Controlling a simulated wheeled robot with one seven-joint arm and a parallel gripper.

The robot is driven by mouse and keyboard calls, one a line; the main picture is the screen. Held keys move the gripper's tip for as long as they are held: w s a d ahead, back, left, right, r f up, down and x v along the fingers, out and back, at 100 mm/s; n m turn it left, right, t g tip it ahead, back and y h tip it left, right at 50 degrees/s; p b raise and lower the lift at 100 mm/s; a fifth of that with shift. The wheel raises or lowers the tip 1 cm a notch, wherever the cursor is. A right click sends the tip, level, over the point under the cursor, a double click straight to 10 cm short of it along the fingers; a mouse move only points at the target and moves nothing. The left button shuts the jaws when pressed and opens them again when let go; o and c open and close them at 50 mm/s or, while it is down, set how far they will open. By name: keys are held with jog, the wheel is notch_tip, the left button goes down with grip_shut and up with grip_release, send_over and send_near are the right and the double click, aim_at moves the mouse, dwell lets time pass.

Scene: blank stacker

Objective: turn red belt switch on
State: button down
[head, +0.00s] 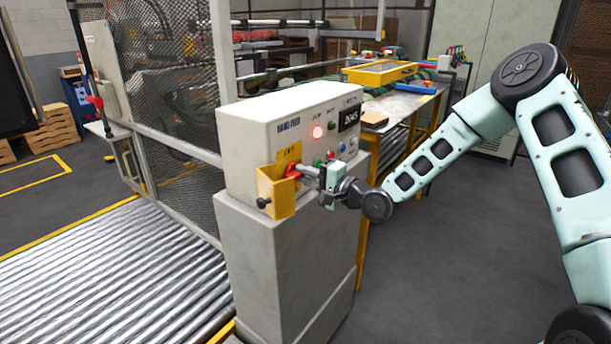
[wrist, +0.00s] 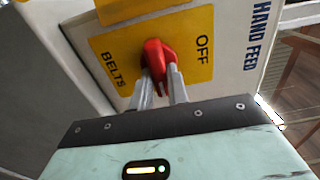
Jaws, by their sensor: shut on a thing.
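The red belt switch (wrist: 157,60) is a knob on a yellow plate (wrist: 112,45) lettered BELTS and OFF in the wrist view. My gripper (wrist: 161,84) has its two fingers on either side of the knob's handle and is shut on it. In the head view, the red switch (head: 293,171) shows small at the yellow box on the front of the white control box (head: 262,132). My gripper (head: 304,173) reaches it from the right. The fingers partly hide the knob's lower part.
A mesh fence (head: 172,75) stands behind, and a roller conveyor (head: 120,270) lies at left. The grey floor at right (head: 440,270) is clear.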

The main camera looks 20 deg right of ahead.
jog(key=c, duration=1.4)
grip_release()
jog(key=shift+o, duration=0.2)
jog(key=shift+s+d, duration=0.1)
jog(key=b+v, duration=0.3)
jog(key=v, duration=1.4)
